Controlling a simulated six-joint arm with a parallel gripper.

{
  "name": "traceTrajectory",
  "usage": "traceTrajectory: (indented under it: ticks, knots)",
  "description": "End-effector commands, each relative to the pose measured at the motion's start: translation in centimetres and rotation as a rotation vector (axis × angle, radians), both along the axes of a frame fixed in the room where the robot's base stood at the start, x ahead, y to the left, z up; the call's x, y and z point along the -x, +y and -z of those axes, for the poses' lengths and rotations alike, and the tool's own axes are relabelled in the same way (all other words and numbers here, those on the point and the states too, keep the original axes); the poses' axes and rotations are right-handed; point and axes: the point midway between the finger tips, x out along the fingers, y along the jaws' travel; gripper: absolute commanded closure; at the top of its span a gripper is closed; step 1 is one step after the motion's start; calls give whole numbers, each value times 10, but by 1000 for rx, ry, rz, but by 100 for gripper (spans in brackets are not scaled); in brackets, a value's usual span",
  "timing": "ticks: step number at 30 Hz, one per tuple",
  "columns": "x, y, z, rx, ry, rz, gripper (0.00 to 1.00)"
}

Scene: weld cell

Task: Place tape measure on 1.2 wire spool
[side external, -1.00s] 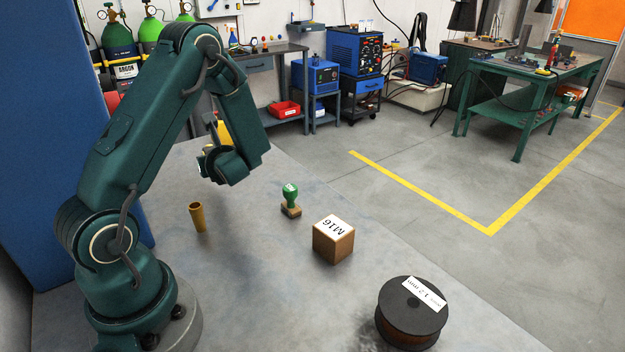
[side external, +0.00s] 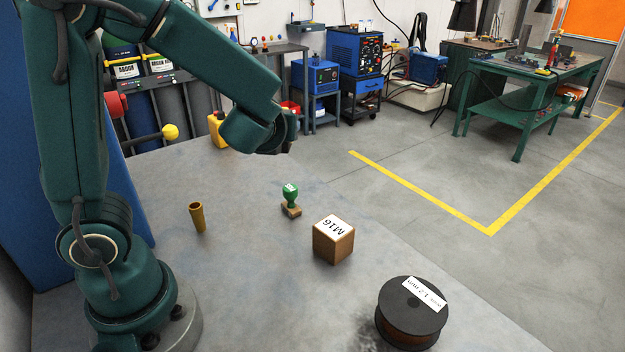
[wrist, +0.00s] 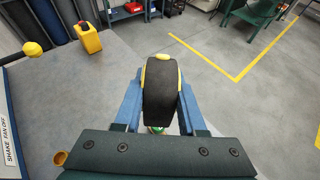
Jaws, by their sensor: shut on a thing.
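In the wrist view my gripper (wrist: 158,105) is shut on the tape measure (wrist: 160,97), a black and yellow body held between the blue fingers. In the side external view the gripper's fingers and the tape measure are hidden behind my wrist. The wire spool (side external: 411,312) is dark, with a white label on its top that reads 1.2 mm. It lies flat at the front right of the bench, its top bare. My gripper is above the back of the bench, well away from the spool.
A yellow can (side external: 216,132) stands at the back edge. The bench between block and spool is clear.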

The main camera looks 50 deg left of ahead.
Motion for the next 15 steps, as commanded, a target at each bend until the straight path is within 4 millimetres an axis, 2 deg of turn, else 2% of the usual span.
traceTrajectory:
  ticks: [1, 6, 9, 15]
  knots:
    - [-4, -23, -8, 0, -10, 84, 100]
    - [-2, -85, -23, 1, -8, 331, 100]
    - [3, -112, -28, 2, -6, 442, 100]
    - [16, -149, -31, 2, -3, 584, 100]
